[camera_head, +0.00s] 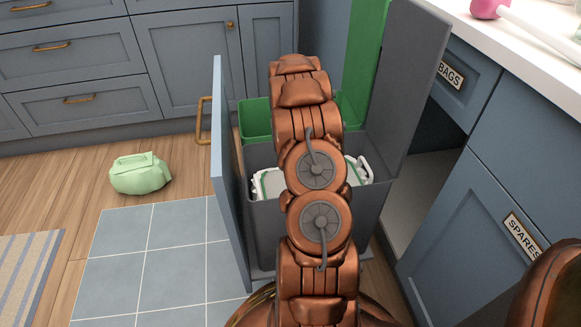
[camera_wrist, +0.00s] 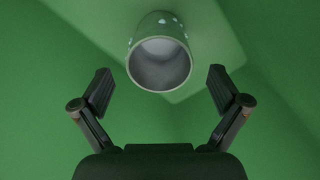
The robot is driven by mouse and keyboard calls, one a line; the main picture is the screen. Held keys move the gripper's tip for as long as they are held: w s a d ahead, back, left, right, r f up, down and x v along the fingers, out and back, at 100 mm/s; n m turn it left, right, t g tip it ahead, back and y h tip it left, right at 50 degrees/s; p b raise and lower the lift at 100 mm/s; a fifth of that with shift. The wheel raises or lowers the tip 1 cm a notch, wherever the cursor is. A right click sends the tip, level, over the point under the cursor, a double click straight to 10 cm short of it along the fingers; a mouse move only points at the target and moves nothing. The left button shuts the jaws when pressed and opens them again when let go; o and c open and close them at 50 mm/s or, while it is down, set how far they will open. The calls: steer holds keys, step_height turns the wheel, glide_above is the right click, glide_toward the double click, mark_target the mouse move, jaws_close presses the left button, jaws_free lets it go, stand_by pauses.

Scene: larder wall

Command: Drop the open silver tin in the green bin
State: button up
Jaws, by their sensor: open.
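The silver tin (camera_wrist: 158,62) shows in the wrist view with its round open mouth facing the camera and a grey inside. Its outer wall looks green-tinted with pale specks. Green walls (camera_wrist: 60,110) of the green bin surround it. My gripper (camera_wrist: 160,88) is open, its two fingers spread wide on either side of the tin's mouth with gaps to both. I cannot tell whether the tin rests on the bin floor. In the head view the green bin (camera_head: 254,118) stands behind the grey bin, and my arm hides the gripper and tin.
The grey bin (camera_head: 266,225) in front holds white items. A raised green lid (camera_head: 366,45) and grey lid (camera_head: 412,75) stand at the right. The blue cabinet front (camera_head: 229,190) is at the left. A tied green bag (camera_head: 140,175) lies on the floor.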

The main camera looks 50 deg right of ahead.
steer(key=shift+r, duration=0.15)
step_height(320, 180, up, 13)
steer(key=p, duration=0.3)
steer(key=shift+p, duration=0.35)
steer(key=s+a+r+p, duration=0.2)
steer(key=a+r+p, duration=0.85)
steer(key=r, duration=0.55)
steer(key=s+a+r+p, duration=0.1)
steer(key=a+r+p, duration=0.7)
steer(key=a+r, duration=0.65)
steer(key=s+a+r+m+g+p, duration=0.1)
steer(key=s+a+r+p, duration=0.8)
steer(key=s+r, duration=0.2)
steer(key=s+a+r+m+p, duration=0.1)
steer(key=s+a+r+p, duration=0.7)
steer(key=s+r, duration=0.3)
steer(key=shift+s+a+r+g+p, duration=0.35)
steer(key=shift+s+a+g, duration=0.05)
steer(key=shift+s, duration=0.15)
